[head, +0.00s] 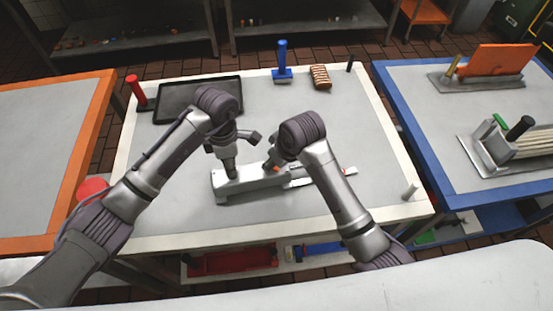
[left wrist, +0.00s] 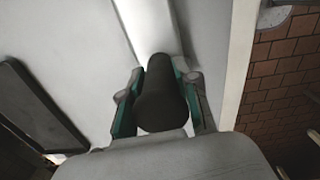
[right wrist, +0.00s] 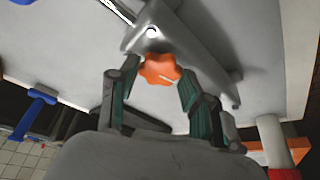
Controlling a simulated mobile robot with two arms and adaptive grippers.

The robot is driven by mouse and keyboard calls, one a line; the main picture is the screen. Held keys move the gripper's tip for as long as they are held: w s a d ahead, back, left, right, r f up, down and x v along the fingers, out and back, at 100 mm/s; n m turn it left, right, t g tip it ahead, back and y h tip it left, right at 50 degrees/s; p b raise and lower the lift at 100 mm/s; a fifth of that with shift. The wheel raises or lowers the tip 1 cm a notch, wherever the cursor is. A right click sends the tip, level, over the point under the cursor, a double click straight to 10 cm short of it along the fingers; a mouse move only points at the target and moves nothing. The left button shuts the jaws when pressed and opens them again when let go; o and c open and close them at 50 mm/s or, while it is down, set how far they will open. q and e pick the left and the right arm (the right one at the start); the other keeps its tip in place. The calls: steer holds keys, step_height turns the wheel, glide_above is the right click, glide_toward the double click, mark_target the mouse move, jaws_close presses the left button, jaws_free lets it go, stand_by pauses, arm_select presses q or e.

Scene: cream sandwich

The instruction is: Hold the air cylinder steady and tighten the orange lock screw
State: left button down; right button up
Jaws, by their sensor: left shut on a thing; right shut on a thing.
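The air cylinder unit is a long light-grey body (head: 262,188) lying on the middle of the white-edged table. My left gripper (head: 231,160) is over its left end. In the left wrist view its fingers are shut around a dark upright cylindrical part (left wrist: 161,95), one on each side. The orange lock screw (right wrist: 160,69) is a lobed knob on the grey body. In the head view the right gripper (head: 272,163) and wrist hide most of the screw.
A black tray (head: 160,117) and a red-handled tool (head: 136,90) are at the back left. A blue-handled tool (head: 282,62) and a striped brown block (head: 320,77) stand at the back. A small white post (head: 410,191) is near the right edge. The table's front is clear.

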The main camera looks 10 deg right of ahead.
steer(key=shift+a+m+t+h, duration=0.1)
steer(key=shift+m+t+h, duration=0.35)
steer(key=shift+m, duration=1.15)
steer(key=o, duration=1.2)
steer(key=shift+c, duration=0.2)
steer(key=shift+s+r, duration=0.1)
steer(key=v, duration=1.1)
steer(key=shift+r, duration=0.4)
steer(key=shift+a, duration=0.15)
